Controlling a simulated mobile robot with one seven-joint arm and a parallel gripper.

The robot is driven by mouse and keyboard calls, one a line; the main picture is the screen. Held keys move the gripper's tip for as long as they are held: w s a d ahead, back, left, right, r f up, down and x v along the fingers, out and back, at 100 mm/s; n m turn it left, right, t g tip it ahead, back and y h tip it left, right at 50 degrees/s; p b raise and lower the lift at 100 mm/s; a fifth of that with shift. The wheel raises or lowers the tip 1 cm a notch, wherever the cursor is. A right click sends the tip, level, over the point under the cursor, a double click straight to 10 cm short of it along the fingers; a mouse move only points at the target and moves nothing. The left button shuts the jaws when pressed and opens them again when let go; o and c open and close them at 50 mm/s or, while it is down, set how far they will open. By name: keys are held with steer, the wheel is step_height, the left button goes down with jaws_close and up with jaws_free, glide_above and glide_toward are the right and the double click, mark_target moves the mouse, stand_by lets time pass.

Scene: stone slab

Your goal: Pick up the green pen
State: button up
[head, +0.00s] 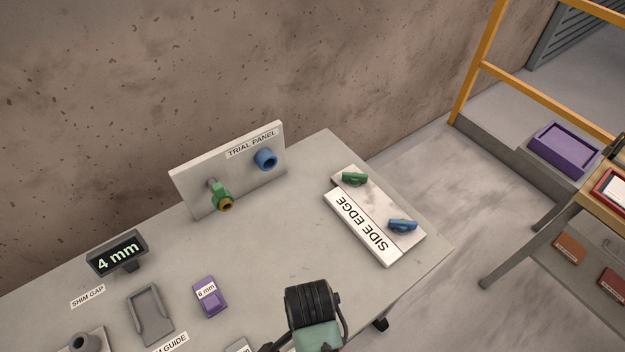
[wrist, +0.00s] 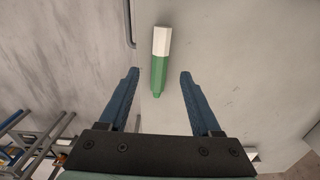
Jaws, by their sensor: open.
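The green pen (wrist: 160,62) shows in the wrist view on a pale grey surface. It has a green body with a narrow green tip towards me and a white far end. My gripper (wrist: 160,72) is open, with one blue finger on each side of the pen in the picture. Neither finger appears to touch it, and the height above it is hard to tell. In the head view I cannot make out the pen or the fingers; part of my arm covers the bottom middle of the slab.
The grey slab (head: 270,260) bears a trial panel (head: 237,178) with green and blue fittings, a purple 6 mm block (head: 209,301), a 4 mm display (head: 117,254), a U-shaped guide (head: 150,330) and a SIDE EDGE board (head: 361,227). A yellow rail (head: 478,65) stands right.

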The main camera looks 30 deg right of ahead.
steer(key=shift+d+f+p, duration=0.15)
steer(key=shift+f+p, duration=0.25)
steer(key=shift+f, duration=2.2)
steer(key=shift+c, duration=0.3)
jaws_close()
